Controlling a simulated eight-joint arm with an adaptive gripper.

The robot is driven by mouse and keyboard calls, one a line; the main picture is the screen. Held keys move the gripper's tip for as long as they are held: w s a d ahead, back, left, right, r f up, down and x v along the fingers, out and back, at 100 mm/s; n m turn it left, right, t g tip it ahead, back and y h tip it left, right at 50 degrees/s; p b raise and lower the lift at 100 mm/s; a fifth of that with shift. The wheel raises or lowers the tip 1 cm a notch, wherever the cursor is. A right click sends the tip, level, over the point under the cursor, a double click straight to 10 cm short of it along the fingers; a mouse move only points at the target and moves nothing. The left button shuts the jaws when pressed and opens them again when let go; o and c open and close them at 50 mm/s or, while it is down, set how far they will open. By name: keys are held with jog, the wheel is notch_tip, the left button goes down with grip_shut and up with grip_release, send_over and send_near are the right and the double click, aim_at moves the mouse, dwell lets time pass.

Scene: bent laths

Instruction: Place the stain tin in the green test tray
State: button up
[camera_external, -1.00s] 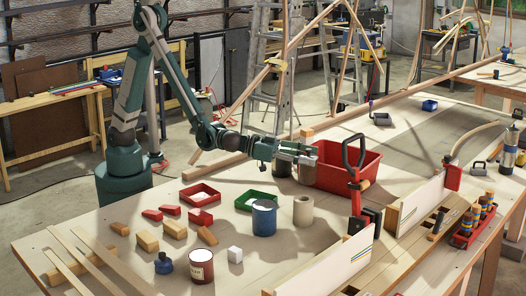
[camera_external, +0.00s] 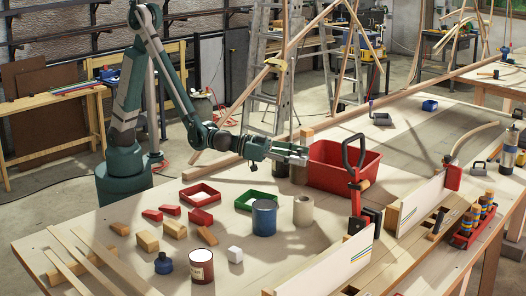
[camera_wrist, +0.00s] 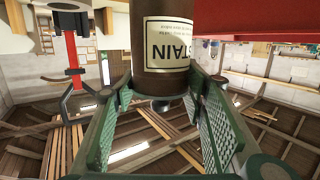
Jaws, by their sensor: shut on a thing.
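The stain tin (camera_wrist: 160,45) is a brown cylinder with a cream label reading STAIN, upside down in the wrist view. My gripper (camera_wrist: 163,92) is shut on it, with a green finger on each side. In the external view my gripper (camera_external: 292,153) is at the left end of the red bin, and the tin's brown side (camera_external: 281,168) shows partly below the fingers. I cannot tell whether its base touches the table. The green test tray (camera_external: 244,202) lies nearer the camera and to the left, its front right partly hidden by a blue can.
The blue can (camera_external: 264,218) and a beige cylinder (camera_external: 303,211) stand close to the green tray. The red bin (camera_external: 340,172) is right beside my gripper. A red tray (camera_external: 200,194), wooden blocks (camera_external: 147,240) and a dark red labelled jar (camera_external: 201,266) are on the left.

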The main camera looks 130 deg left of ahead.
jog(key=s+d, duration=1.1)
jog(key=shift+s+d+r+m+h, duration=0.2)
jog(key=shift+s+r+m+h, duration=0.1)
jog(key=shift+s+h, duration=0.1)
jog(key=shift+f, duration=0.15)
jog(key=shift+f+b, duration=1.1)
jog(key=shift+f, duration=1.7)
jog(key=shift+f+b, duration=0.65)
jog(key=shift+f, duration=1.4)
jog(key=shift+f, duration=0.2)
jog(key=o, duration=1.2)
jog(key=shift+o, duration=0.2)
jog(key=shift+r, duration=0.2)
